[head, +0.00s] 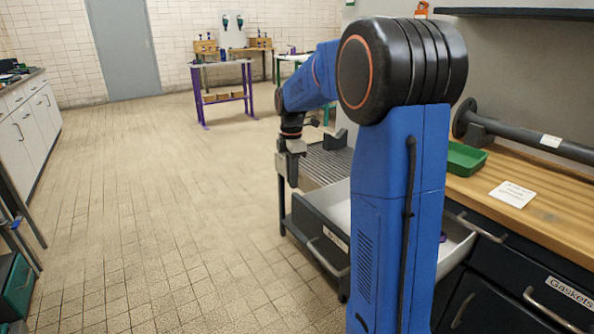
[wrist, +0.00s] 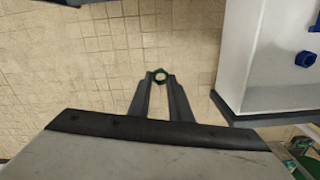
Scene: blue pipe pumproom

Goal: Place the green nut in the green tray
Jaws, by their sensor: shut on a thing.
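The green nut (wrist: 159,76) is a small green ring, held between the fingertips of my gripper (wrist: 160,82) in the wrist view. My gripper is shut on it, with the tiled floor below. In the head view my gripper (head: 292,172) hangs fingers down beside the open drawer and the grey ribbed surface; the nut cannot be made out there. The green tray (head: 466,158) stands on the wooden worktop at the right, partly hidden behind my arm. It is well to the right of my gripper.
An open drawer (head: 321,232) juts out from the bench; a blue nut (wrist: 306,59) lies in it. A grey pipe (head: 540,143) and a white card (head: 512,194) are near the tray. A purple-legged table (head: 222,85) stands far back.

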